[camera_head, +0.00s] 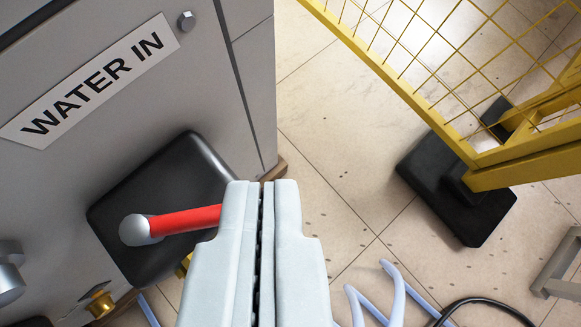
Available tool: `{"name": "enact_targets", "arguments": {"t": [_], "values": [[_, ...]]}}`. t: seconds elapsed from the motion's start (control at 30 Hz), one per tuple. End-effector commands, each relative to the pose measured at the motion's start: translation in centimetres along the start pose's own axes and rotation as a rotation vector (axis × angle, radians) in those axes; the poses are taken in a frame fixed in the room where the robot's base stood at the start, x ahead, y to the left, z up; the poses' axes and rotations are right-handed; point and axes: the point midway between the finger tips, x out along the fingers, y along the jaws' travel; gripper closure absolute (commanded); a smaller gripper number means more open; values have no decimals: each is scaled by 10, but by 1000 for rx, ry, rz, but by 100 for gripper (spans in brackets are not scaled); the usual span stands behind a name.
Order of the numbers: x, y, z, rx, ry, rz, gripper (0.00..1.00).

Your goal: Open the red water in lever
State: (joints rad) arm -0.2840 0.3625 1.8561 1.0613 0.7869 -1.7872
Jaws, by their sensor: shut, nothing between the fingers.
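The red water in lever (186,220) is a red handle on a round grey pivot (136,229). It sits on a black plate (160,180) on the grey cabinet, below the "WATER IN" label (90,85). The handle points right in the picture, tilted slightly up. My gripper (263,184) is shut and empty, with its fingertips at the handle's right end. The left finger hides that end of the handle, so I cannot tell whether they touch.
A yellow mesh fence (440,50) with a black foot (450,195) stands at the right. Light blue hoses (395,290) and a black cable (480,302) lie on the tiled floor. Brass fittings (100,304) and a grey knob (10,275) show at the lower left.

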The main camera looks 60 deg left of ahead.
Motion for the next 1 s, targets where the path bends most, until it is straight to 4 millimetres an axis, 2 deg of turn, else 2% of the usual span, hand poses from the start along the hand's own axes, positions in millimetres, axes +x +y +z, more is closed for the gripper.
{"name": "enact_targets", "arguments": {"t": [0.17, 0.63, 0.8, 1.0], "values": [[19, -1, 1, -1, -1, -3, 100], [100, -1, 1, 0, -2, -3, 100], [88, 0, 22, 2, -2, 0, 100], [81, 0, 34, 0, -2, 0, 100]]}}
